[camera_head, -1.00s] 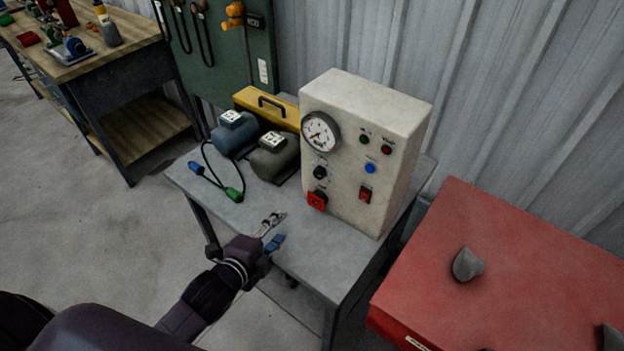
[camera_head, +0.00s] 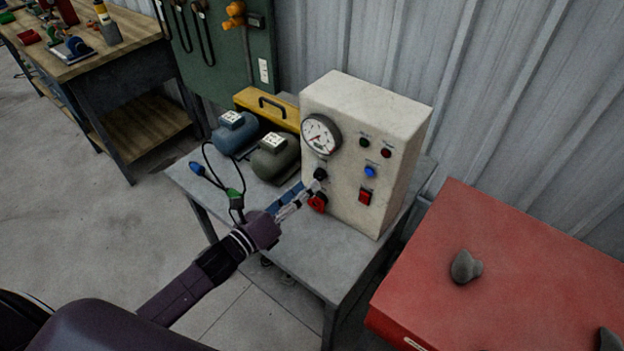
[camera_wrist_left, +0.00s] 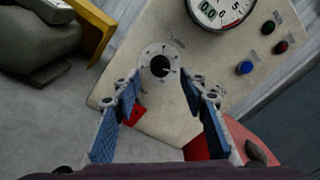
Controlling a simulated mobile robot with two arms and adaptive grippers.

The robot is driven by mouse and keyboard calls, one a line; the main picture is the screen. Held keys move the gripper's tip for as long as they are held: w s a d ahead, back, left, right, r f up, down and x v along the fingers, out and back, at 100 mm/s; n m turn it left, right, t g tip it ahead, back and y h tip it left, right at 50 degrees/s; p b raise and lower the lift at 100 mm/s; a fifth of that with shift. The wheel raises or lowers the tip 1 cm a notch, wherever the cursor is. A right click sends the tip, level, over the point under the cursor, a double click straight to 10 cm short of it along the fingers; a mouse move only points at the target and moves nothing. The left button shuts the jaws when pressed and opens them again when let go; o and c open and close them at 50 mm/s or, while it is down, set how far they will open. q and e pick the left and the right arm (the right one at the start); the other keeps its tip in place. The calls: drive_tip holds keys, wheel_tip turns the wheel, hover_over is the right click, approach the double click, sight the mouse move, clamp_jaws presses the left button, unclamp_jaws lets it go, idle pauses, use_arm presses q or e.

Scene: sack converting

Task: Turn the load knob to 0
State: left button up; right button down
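The control box (camera_head: 345,190) is cream coloured and stands on the grey table. Its black load knob (camera_head: 320,174) sits below the round gauge (camera_head: 320,134). In the left wrist view the knob (camera_wrist_left: 160,66) has a pale dial plate around it, whose marks are too small to read. My left gripper (camera_head: 312,186) is in front of the box, just below the knob. In the left wrist view its blue-padded fingers (camera_wrist_left: 160,92) are spread apart with nothing between them, and the knob shows beyond the fingertips. My right gripper is not in view.
A red switch (camera_head: 317,202) sits right under the knob, close to my left gripper. Two motors (camera_head: 275,158) and a loose cable stand left of the box. A red cabinet (camera_head: 500,270) is at the right. The table's front part (camera_head: 325,265) is clear.

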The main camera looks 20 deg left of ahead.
sight(318, 178)
use_arm(q)
drive_tip(key=shift+p+x, duration=0.3)
drive_tip(key=shift+x, duration=1.45)
drive_tip(key=shift+c, duration=0.3)
clamp_jaws()
